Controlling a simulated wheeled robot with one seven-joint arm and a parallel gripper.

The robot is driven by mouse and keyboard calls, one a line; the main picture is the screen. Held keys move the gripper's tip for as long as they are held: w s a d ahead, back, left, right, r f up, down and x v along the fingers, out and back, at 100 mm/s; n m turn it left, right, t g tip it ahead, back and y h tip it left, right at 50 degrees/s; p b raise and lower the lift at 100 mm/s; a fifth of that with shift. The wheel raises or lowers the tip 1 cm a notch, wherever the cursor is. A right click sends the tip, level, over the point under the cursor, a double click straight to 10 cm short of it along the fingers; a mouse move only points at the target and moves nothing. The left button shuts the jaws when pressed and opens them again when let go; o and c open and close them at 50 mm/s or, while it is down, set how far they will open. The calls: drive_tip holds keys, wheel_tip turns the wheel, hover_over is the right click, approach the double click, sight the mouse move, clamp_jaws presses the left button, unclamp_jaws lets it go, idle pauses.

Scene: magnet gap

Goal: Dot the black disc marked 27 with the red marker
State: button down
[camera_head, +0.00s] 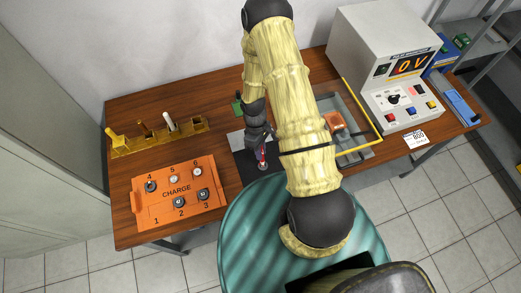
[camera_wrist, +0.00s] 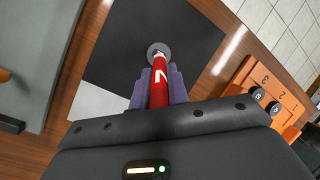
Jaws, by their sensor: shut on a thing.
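My gripper (camera_head: 261,143) is shut on a red marker (camera_wrist: 158,95), which shows a white letter N and points away from the wrist. A small grey-rimmed disc (camera_wrist: 155,48) lies on the black part of a mat (camera_wrist: 190,40), right at the marker's tip. I cannot tell whether the tip touches it, and no number is readable on it. In the head view the marker (camera_head: 262,156) stands over the mat (camera_head: 246,160). An orange CHARGE board (camera_head: 166,209) at left holds several small discs, whose own markings are too small to read.
A yellow rack (camera_head: 160,140) with upright tools stands behind the board. A white instrument (camera_head: 370,55) reading 0 V is at the right. A grey tray (camera_head: 351,113) with an orange block (camera_head: 334,121) and yellow rail is partly behind my arm. A teal round surface (camera_head: 245,235) is in front.

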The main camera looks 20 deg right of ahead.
drive_tip(key=shift+r+p, duration=2.5)
drive_tip(key=shift+r, duration=1)
drive_tip(key=shift+f, duration=0.1)
